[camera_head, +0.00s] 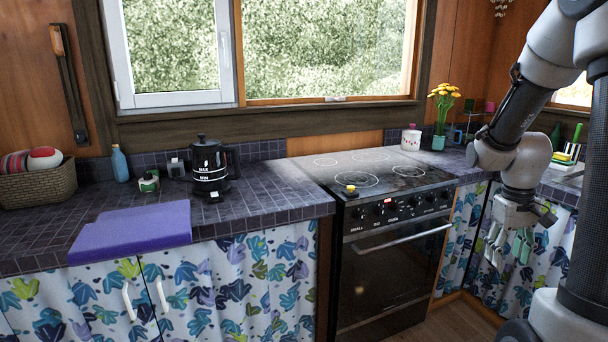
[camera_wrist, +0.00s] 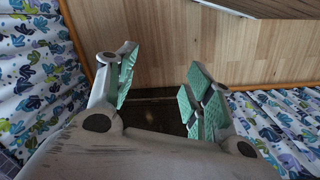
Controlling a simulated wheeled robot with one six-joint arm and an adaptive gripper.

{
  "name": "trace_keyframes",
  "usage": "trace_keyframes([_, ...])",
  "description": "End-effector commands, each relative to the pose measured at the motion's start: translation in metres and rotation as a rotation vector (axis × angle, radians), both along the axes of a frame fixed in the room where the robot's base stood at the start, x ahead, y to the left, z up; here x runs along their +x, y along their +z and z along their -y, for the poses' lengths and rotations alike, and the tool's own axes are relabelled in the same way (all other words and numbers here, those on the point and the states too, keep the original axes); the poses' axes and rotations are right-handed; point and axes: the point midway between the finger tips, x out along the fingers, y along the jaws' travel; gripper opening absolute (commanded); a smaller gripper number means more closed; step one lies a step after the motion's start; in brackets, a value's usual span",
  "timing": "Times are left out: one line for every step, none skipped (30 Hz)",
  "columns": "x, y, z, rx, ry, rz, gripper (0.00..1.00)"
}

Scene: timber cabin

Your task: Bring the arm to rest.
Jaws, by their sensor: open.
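My gripper (camera_head: 508,247) hangs at the right of the head view, pointing down in front of the patterned curtains. My arm comes down to it from the upper right. In the wrist view my gripper (camera_wrist: 158,92) shows its green-padded fingers spread apart with nothing between them. Beyond the fingers lie a dark strip and the wooden floor (camera_wrist: 220,45).
A stove (camera_head: 390,240) with an oven handle stands left of my gripper. The tiled counter (camera_head: 265,195) holds a black kettle (camera_head: 210,165), a purple mat (camera_head: 130,232) and a wicker basket (camera_head: 40,187). Yellow flowers (camera_head: 444,95) stand at the back right.

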Motion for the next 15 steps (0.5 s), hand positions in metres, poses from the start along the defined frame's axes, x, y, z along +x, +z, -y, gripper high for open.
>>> trace_keyframes([-0.019, 0.021, -0.018, 0.009, -0.037, 0.006, 0.52])
trace_keyframes([-0.031, 0.031, -0.028, 0.017, -0.06, 0.005, 0.52])
trace_keyframes([-0.047, 0.043, -0.041, 0.028, -0.086, 0.007, 0.52])
trace_keyframes([-0.059, 0.052, -0.05, 0.035, -0.099, 0.012, 0.52])
trace_keyframes([-0.07, 0.06, -0.06, 0.044, -0.108, 0.019, 0.52])
trace_keyframes([-0.083, 0.069, -0.071, 0.053, -0.112, 0.033, 0.52])
trace_keyframes([-0.093, 0.076, -0.079, 0.061, -0.109, 0.048, 0.52])
trace_keyframes([-0.101, 0.082, -0.086, 0.067, -0.1, 0.064, 0.52])
trace_keyframes([-0.11, 0.089, -0.095, 0.075, -0.086, 0.097, 0.52])
trace_keyframes([-0.116, 0.095, -0.101, 0.08, -0.076, 0.123, 0.52])
trace_keyframes([-0.12, 0.1, -0.106, 0.082, -0.063, 0.156, 0.52])
trace_keyframes([-0.125, 0.106, -0.111, 0.084, -0.045, 0.199, 0.52])
trace_keyframes([-0.128, 0.111, -0.115, 0.085, -0.031, 0.23, 0.52])
trace_keyframes([-0.13, 0.117, -0.118, 0.084, -0.017, 0.258, 0.52])
trace_keyframes([-0.132, 0.123, -0.121, 0.083, 0.001, 0.296, 0.52])
